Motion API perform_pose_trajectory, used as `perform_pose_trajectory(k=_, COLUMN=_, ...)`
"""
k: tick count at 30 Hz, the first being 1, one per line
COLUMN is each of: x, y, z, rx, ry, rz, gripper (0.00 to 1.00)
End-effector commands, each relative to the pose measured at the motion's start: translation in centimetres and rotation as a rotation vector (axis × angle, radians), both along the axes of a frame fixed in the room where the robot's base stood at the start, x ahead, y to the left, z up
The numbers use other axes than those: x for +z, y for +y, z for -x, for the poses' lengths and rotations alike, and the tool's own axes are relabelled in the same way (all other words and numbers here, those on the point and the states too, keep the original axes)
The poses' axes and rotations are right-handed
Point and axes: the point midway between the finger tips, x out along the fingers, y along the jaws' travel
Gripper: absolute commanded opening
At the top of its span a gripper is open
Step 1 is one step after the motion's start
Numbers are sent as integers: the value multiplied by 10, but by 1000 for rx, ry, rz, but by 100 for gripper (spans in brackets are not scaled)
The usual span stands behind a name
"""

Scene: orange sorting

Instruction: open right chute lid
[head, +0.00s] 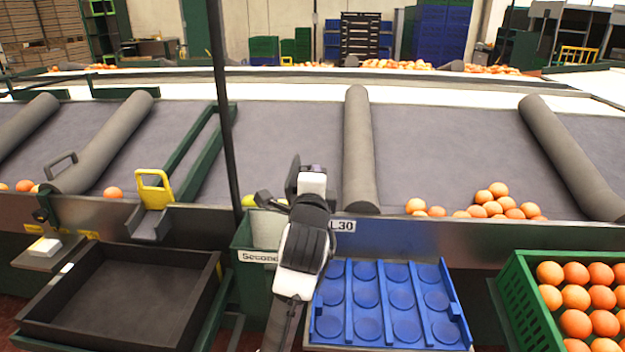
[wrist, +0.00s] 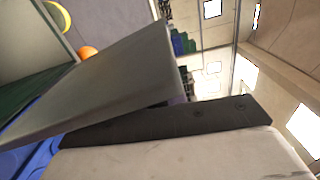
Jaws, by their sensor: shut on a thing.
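The right chute lid (head: 293,178) is a dark grey plate standing steeply, seen nearly edge-on in the head view beside my gripper (head: 310,173). In the wrist view the lid (wrist: 110,80) is a broad grey plate slanting across the picture, against a dark finger. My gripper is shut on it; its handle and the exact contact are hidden. A green bin (head: 243,242) labelled "Seconds" stands just left of my arm. The left chute has a yellow handle (head: 155,188).
A blue dimpled tray (head: 385,303) lies right of my arm, and a green crate of oranges (head: 522,300) stands further right. A black tray (head: 120,295) is at left. A dark upright post (head: 222,100) rises left of my gripper. Loose oranges (head: 490,205) rest on the sloped belt.

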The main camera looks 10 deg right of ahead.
Motion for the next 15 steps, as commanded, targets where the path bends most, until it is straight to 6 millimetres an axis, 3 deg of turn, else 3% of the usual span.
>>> perform_pose_trajectory(k=7, x=2, y=0, z=0, rx=-1, ry=-5, rz=0, gripper=0)
perform_pose_trajectory(k=8, x=2, y=0, z=0, rx=-1, ry=-5, rz=0, gripper=18)
perform_pose_trajectory(k=9, x=2, y=0, z=0, rx=-2, ry=-5, rz=1, gripper=23)
perform_pose_trajectory(k=12, x=2, y=0, z=0, rx=-1, ry=-4, rz=0, gripper=34)
perform_pose_trajectory(k=15, x=1, y=0, z=0, rx=-1, ry=-3, rz=1, gripper=34)
